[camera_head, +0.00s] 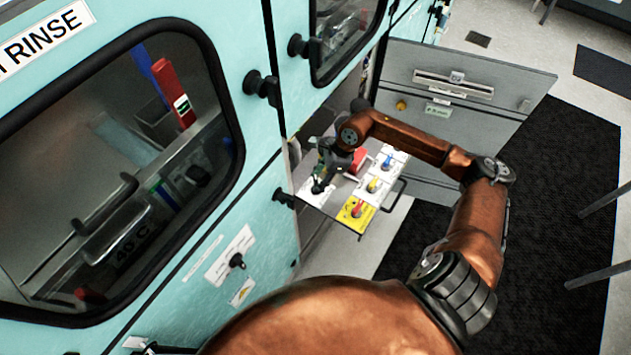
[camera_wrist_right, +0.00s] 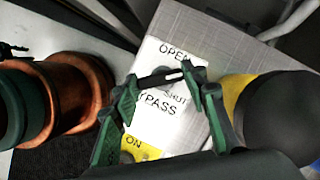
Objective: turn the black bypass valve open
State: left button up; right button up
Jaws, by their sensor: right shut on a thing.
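The black bypass valve handle (camera_wrist_right: 160,80) lies between the green-padded fingertips of my right gripper (camera_wrist_right: 162,82), which is shut on it. In the right wrist view the handle runs roughly across the picture over a white label (camera_wrist_right: 153,112) reading OPEN, SHUT and BYPASS. OPEN is printed beyond the handle and SHUT just below it. In the head view my right gripper (camera_head: 324,172) reaches down over the left part of the valve panel and hides much of this valve. My left gripper is not in view.
On the panel beside it are valves with blue (camera_head: 387,162), yellow (camera_head: 373,185) and red (camera_head: 357,209) handles, and a larger red part (camera_head: 358,159). A teal cabinet (camera_head: 262,205) stands close on the left. An open grey door (camera_head: 455,100) is behind my right arm.

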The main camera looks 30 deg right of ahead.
pick_arm(q)
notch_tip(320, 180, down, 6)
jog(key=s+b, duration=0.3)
jog(key=b, duration=0.2)
pick_arm(e)
jog(key=n, duration=0.2)
jog(key=n+g, duration=0.2)
jog(key=n, duration=0.1)
jog(key=shift+w+d+f+n, duration=0.1)
jog(key=shift+w+f+n, duration=0.1)
jog(key=shift+w+n, duration=0.1)
jog(key=n+g+b, duration=0.1)
jog(key=n+b, duration=0.1)
jog(key=shift+b, duration=0.4)
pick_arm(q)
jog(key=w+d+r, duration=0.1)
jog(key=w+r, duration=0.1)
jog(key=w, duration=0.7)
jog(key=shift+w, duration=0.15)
pick_arm(e)
jog(key=shift+r+n, duration=0.2)
jog(key=shift+n, duration=0.4)
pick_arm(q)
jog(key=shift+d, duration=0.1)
pick_arm(e)
jog(key=o, duration=1.2)
jog(key=shift+c, duration=0.2)
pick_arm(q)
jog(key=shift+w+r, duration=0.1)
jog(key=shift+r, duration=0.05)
